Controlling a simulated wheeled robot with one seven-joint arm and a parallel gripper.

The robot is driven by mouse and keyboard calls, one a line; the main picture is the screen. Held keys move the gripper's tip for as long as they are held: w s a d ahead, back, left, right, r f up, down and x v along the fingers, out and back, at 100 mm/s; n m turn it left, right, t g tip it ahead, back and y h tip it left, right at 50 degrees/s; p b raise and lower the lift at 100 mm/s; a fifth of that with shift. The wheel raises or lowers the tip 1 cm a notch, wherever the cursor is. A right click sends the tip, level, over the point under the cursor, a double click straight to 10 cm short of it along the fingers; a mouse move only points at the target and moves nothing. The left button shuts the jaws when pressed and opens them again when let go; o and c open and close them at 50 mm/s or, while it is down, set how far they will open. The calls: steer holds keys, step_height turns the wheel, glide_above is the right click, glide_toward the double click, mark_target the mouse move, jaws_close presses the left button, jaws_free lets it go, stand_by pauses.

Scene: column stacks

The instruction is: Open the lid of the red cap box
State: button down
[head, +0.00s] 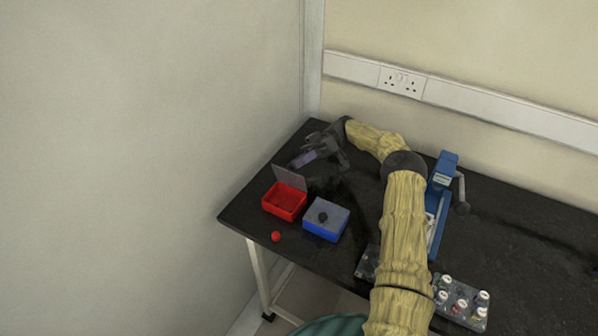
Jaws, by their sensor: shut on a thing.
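The red cap box (283,207) stands near the left end of the black table, and its inside shows from above. Its grey see-through lid (290,179) stands raised along the box's back edge. My gripper (292,165) reaches in from behind and to the right, with its fingers at the top edge of the lid. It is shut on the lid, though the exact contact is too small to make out.
A blue box (324,228) with a grey lid and black knob stands close right of the red box. A small red ball (276,237) lies near the front edge. A blue hand-lever device (444,170) and a rack of vials (461,300) stand further right.

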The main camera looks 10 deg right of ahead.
steer(key=y+b, duration=0.1)
steer(key=b, duration=0.3)
steer(key=w+d+f+g+y+b, duration=0.1)
steer(key=b, duration=0.2)
steer(key=shift+f+m+b, duration=0.1)
steer(key=shift+m+b, duration=0.25)
steer(key=shift+m, duration=0.05)
steer(key=c, duration=1.3)
jaws_free()
steer(key=shift+o, duration=0.2)
steer(key=shift+r, duration=0.2)
step_height(320, 180, up, 10)
